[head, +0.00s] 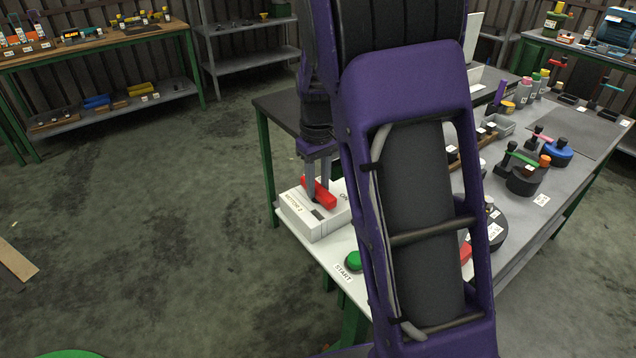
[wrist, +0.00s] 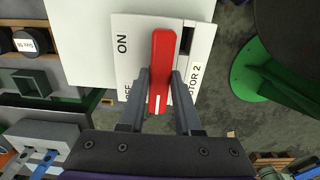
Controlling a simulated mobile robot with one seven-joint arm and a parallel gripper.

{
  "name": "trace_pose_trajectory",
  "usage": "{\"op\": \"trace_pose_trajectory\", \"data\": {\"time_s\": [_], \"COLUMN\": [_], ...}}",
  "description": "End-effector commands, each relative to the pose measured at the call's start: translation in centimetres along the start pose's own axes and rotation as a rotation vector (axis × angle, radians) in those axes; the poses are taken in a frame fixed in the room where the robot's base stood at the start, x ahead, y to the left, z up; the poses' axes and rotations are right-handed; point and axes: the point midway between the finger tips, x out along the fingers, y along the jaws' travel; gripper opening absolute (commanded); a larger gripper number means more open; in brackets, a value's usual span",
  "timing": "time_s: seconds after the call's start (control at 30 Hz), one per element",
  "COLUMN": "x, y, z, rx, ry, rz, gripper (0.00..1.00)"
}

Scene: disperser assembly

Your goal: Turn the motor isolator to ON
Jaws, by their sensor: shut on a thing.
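The motor isolator is a white box (head: 312,224) marked MOTOR 2 with a red bar handle (head: 320,192) on its top. In the wrist view the white box (wrist: 205,42) shows ON towards the top left and OFF lower down, partly hidden by a finger. The red handle (wrist: 164,55) runs up and down the picture, its white mark at the lower end, on the OFF side. My gripper (head: 317,188) reaches down from above onto the handle. In the wrist view my gripper (wrist: 161,82) has one finger on each side of the handle, shut on it.
A green START button (head: 354,261) sits beside the box on the bench corner. The grey bench (head: 520,230) behind my arm carries several parts, including a blue round part (head: 556,153). My arm hides much of the bench. The floor (head: 150,230) to the left is mostly clear.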

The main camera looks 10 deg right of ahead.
Motion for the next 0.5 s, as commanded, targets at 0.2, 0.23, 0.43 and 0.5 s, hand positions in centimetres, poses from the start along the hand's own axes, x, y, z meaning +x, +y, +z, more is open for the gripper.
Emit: {"op": "trace_pose_trajectory", "data": {"time_s": [0.2, 0.23, 0.43, 0.5], "x": [-0.04, -0.04, -0.04, -0.05], "y": [0.01, 0.01, 0.04, 0.05], "z": [0.0, 0.0, 0.02, 0.02], "rx": [0.032, 0.042, 0.154, 0.209], "ry": [0.0, 0.0, 0.0, 0.0], "rz": [0.0, 0.0, 0.0, 0.0], "gripper": [0.0, 0.0, 0.0, 0.0]}}
